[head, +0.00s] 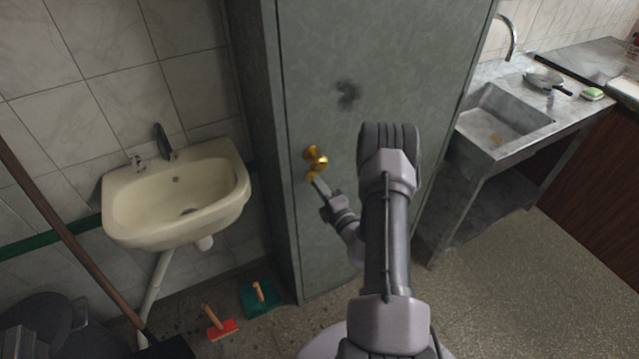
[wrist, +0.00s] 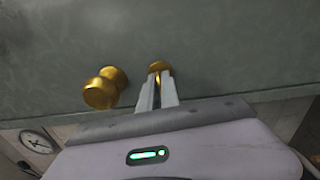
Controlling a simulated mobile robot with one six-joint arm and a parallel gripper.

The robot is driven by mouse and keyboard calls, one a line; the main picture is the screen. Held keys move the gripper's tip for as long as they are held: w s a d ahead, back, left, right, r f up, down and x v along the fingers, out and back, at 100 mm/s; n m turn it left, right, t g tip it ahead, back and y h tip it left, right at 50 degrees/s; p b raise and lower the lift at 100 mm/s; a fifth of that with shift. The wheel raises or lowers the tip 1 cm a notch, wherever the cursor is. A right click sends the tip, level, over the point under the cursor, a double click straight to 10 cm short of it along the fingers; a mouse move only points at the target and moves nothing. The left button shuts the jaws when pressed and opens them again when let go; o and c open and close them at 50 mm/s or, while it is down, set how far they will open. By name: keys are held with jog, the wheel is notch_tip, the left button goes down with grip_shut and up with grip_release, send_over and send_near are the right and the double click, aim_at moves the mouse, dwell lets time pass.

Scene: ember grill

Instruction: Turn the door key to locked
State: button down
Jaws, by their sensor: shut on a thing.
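The grey-green door (head: 375,75) stands upright and looks closed in the head view. A brass knob (head: 317,158) sticks out near its left edge. Just below the knob is the small brass key (head: 310,175). My gripper (head: 317,182) reaches the key from the lower right. In the wrist view the fingers of my gripper (wrist: 158,88) are shut on the brass key (wrist: 159,67), and the knob (wrist: 104,88) stands to the left, apart from the fingers. The fingers hide most of the key, so I cannot tell its turn angle.
A cream washbasin (head: 178,195) hangs on the tiled wall left of the door. A broom handle (head: 70,240) leans at the far left. Red (head: 220,328) and green (head: 260,298) tools lie on the floor. A stone sink (head: 500,120) stands right.

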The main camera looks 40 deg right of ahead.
jog(key=shift+m, duration=0.5)
jog(key=c, duration=1.6)
grip_release()
jog(key=p+v, duration=0.1)
jog(key=v, duration=1.6)
jog(key=shift+s+a, duration=0.15)
